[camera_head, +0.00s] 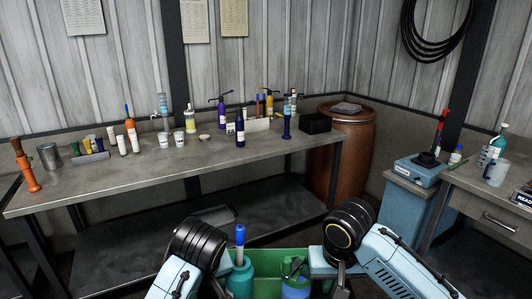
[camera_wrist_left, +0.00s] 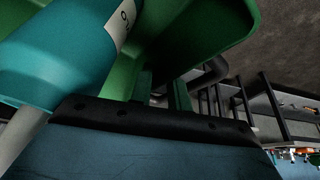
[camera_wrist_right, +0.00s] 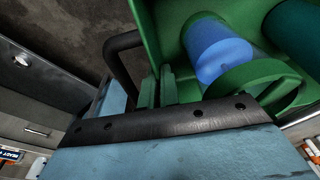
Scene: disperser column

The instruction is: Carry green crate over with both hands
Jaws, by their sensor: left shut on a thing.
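The green crate (camera_head: 268,257) is at the bottom of the head view, between my two grippers, its lower part cut off by the frame. It holds a teal bottle (camera_head: 240,280) with a blue top and a blue container (camera_head: 296,289) with a green top. The crate's underside is hidden.
A long grey workbench (camera_head: 180,165) with several bottles and tools stands ahead, with a lower shelf (camera_head: 170,245). A rusty barrel (camera_head: 345,150) stands at its right end. A blue cabinet (camera_head: 410,205) and a drawer table (camera_head: 480,190) are at the right.

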